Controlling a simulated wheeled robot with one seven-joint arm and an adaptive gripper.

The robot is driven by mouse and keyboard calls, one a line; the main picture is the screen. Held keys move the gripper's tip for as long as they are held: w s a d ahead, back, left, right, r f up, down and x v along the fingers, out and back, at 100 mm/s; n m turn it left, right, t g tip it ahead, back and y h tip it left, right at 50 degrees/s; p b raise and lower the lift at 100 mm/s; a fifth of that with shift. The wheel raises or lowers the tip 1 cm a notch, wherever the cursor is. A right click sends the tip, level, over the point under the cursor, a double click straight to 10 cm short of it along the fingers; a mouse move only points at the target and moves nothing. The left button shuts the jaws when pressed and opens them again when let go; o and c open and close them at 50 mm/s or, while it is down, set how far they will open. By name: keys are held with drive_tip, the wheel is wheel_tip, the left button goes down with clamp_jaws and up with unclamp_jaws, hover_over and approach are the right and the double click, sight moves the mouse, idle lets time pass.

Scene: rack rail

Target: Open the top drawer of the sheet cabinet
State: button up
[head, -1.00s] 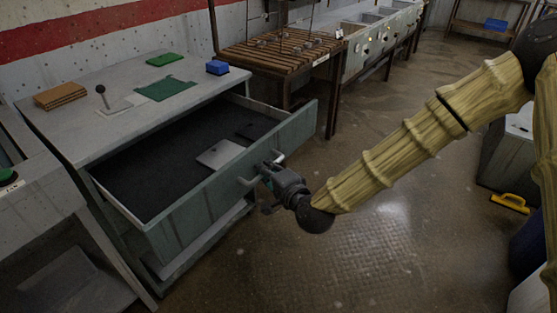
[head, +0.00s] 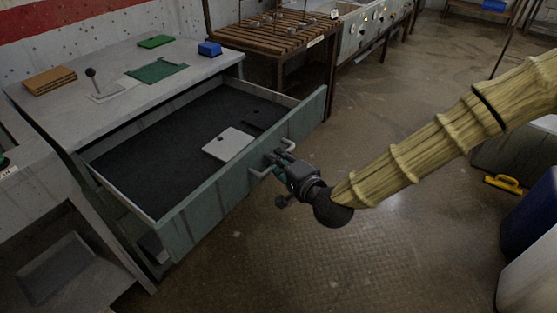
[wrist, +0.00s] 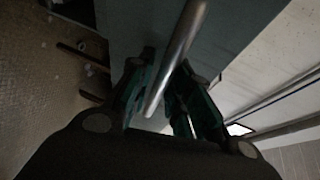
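The sheet cabinet (head: 62,112) stands at the left in the head view. Its top drawer (head: 200,200) is pulled far out, showing a dark interior with a light grey plate (head: 228,144) and a smaller dark piece (head: 252,124) inside. A metal bar handle (head: 258,173) is on the drawer front. My gripper (head: 279,160) is at this handle, reaching in from the right. In the wrist view the handle bar (wrist: 178,45) runs between the two fingers of my gripper (wrist: 160,90), which are closed around it. The exact finger contact is dark.
On the cabinet top are brown sheets (head: 50,80), a black-knobbed lever (head: 91,75), green pieces (head: 157,70) and a blue box (head: 209,48). A slatted table (head: 270,38) stands behind. The floor (head: 340,260) in front is clear; a yellow-handled item (head: 503,184) lies right.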

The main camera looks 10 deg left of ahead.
drive_tip(key=shift+o, duration=0.4)
drive_tip(key=shift+d, duration=0.15)
drive_tip(key=v, duration=1.1)
drive_tip(key=shift+s+d, duration=0.25)
drive_tip(key=shift+s, duration=0.05)
drive_tip(key=shift+r, duration=0.1)
